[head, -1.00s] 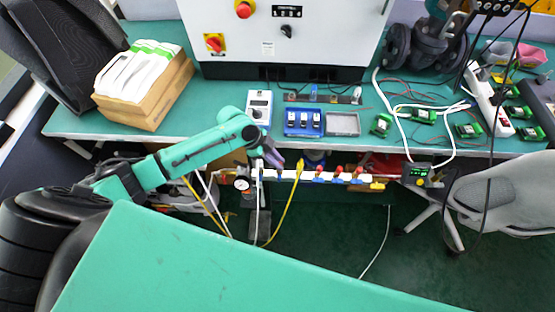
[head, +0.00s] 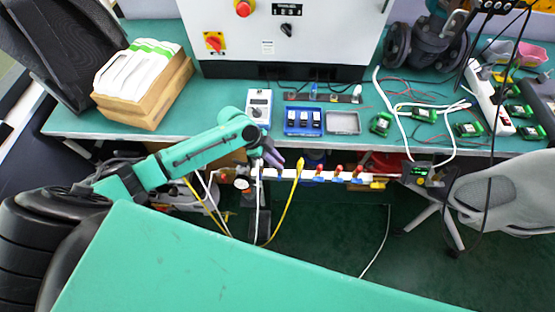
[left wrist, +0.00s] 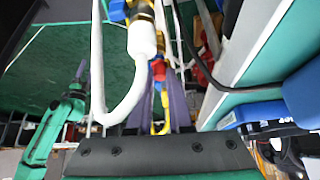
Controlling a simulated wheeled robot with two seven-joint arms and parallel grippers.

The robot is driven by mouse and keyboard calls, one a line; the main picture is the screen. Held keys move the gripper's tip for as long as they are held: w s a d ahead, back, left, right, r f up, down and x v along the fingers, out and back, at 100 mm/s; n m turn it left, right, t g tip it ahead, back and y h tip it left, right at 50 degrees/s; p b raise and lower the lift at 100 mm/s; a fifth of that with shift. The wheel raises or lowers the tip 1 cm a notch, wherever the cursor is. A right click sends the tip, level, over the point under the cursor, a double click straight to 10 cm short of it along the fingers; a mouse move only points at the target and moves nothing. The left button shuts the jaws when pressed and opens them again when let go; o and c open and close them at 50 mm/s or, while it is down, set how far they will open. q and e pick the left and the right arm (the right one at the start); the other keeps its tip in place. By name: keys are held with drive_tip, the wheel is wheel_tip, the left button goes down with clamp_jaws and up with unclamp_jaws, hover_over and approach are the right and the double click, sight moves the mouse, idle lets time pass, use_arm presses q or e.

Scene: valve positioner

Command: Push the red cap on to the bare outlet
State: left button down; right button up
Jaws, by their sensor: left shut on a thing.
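My left gripper (head: 275,163) reaches down at the left part of a white outlet rail (head: 285,175) below the bench's front edge. In the left wrist view its two purple-grey fingers (left wrist: 161,105) are shut on a small red piece, which looks like the red cap (left wrist: 158,70). A white fitting with a bent white hose (left wrist: 142,40) lies close in front of the fingers. The bare outlet cannot be told apart; the fingers and fitting hide that spot. Several red-topped blue valves (head: 338,171) stand along the rail to the right.
A yellow hose (head: 297,190) and white hoses hang close to the gripper. A round gauge (head: 241,184) sits at the rail's left end, a black display box (head: 420,173) at its right. The green bench (head: 220,90) edge runs just behind.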

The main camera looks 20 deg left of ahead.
use_arm(q)
drive_tip(key=shift+f+b, duration=0.3)
drive_tip(key=shift+f, duration=0.1)
drive_tip(key=c, duration=0.8)
unclamp_jaws()
drive_tip(key=shift+o, duration=0.2)
